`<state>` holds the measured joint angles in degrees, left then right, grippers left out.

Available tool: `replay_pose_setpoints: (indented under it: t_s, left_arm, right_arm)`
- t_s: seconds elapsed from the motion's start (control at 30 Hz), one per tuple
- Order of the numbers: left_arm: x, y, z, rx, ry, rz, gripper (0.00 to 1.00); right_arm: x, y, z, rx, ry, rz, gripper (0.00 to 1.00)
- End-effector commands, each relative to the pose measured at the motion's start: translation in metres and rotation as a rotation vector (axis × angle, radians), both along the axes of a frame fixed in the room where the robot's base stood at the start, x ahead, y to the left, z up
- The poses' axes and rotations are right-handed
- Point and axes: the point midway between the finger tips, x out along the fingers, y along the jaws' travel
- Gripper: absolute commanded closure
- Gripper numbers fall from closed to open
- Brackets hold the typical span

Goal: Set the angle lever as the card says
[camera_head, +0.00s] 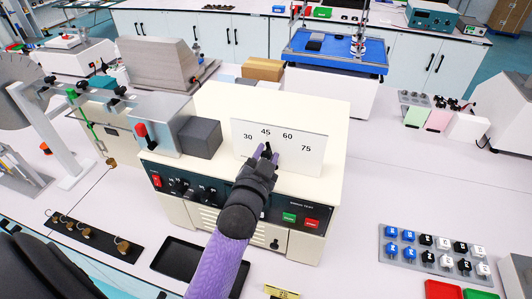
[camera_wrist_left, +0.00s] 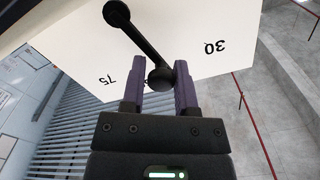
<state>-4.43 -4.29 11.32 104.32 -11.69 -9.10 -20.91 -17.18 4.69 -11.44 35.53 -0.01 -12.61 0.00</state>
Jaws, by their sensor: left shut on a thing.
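The angle lever (camera_wrist_left: 140,48) is a black rod with a round knob (camera_wrist_left: 161,78), in front of a white scale plate (camera_head: 310,155) marked 30, 45, 60 and 75. My left gripper (camera_head: 266,154) reaches the plate below the 45 and 60 marks. In the left wrist view its purple fingers (camera_wrist_left: 162,85) are shut on the knob, one on each side. In the head view the gripper hides most of the lever, so its exact mark cannot be told. A small yellow card (camera_head: 281,292) lies at the bottom edge; its number is too small to read surely. My right gripper is out of view.
The cream tester (camera_head: 318,105) has a dark front panel with a red switch (camera_head: 156,181), knobs, and green (camera_head: 289,217) and red (camera_head: 312,223) buttons. A grey block (camera_head: 199,138) is left of the plate. A black tray (camera_head: 185,262) lies in front. A weight strip (camera_head: 92,235) is left.

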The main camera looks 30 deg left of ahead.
Motion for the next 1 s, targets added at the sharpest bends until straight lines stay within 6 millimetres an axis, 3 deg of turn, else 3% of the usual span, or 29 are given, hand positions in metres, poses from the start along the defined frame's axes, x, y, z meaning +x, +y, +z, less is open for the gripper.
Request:
replay_pose_setpoints:
  t_s: [0.47,0.5,0.6,1.0]
  left_arm:
    - [-0.0006,0.002,-0.0012,0.021,0.009,0.006,1.0]
    - [-0.0006,0.0019,-0.0012,0.02,0.009,0.006,0.54]
    - [-0.0003,0.0013,-0.0006,0.018,0.007,0.004,0.33]
    - [0.0007,0.0009,0.0008,0.016,0.003,0.001,0.31]
  right_arm:
    - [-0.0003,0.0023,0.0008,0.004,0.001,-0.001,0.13]
    - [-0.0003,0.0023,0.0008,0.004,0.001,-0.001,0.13]
    - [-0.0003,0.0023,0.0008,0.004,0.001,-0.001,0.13]
    - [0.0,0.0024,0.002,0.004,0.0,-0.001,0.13]
